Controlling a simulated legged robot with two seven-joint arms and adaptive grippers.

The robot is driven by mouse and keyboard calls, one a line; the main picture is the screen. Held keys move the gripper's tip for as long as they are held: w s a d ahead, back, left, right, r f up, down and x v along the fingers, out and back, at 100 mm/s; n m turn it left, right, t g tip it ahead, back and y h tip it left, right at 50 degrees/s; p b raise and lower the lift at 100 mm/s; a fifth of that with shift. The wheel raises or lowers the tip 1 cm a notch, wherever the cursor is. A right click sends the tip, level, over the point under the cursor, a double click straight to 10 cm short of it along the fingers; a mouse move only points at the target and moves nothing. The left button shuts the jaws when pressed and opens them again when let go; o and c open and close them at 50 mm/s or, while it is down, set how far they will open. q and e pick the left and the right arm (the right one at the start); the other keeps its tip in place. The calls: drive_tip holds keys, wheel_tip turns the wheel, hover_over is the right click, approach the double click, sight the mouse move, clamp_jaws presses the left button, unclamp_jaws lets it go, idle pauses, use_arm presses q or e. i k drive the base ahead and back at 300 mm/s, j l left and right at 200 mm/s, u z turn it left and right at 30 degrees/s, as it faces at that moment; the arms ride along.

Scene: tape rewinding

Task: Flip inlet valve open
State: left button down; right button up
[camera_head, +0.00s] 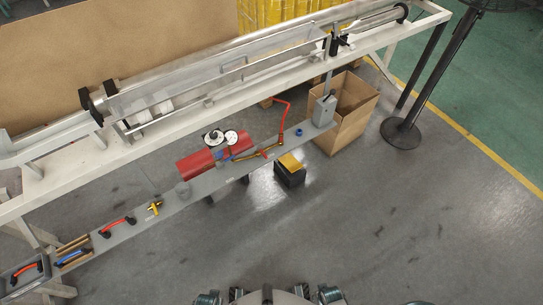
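A brass-coloured pipe fitting with a small red part (262,153) lies along the narrow grey shelf in the middle of the view. A thin red line (284,112) rises from its right end and bends left at the top. Grey and dark parts of my own body show at the bottom edge. Neither gripper can be made out in view.
The shelf also bears a yellow fitting (154,208), a red-handled tool (117,226) and a grey box (324,111). A black and yellow box (290,171) stands below it. An open cardboard box (345,112) and a black stand (401,132) are right. The front floor is clear.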

sight(259, 148)
drive_tip(key=i+l+u, duration=0.1)
drive_tip(key=i, duration=0.6)
drive_tip(key=i+l+u, duration=0.1)
drive_tip(key=l, duration=0.4)
drive_tip(key=i+l, duration=0.15)
drive_tip(key=l, duration=0.35)
drive_tip(key=i+l+u, duration=0.15)
drive_tip(key=l, duration=0.4)
drive_tip(key=l+u, duration=0.1)
drive_tip(key=l, duration=0.4)
drive_tip(key=k+l, duration=0.15)
drive_tip(key=l, duration=0.2)
drive_tip(key=k+l, duration=0.1)
drive_tip(key=l, duration=0.25)
drive_tip(key=k+l+u, duration=0.1)
drive_tip(key=l, duration=0.25)
drive_tip(key=k+l, duration=0.2)
drive_tip(key=l+u, duration=0.05)
drive_tip(key=l, duration=0.1)
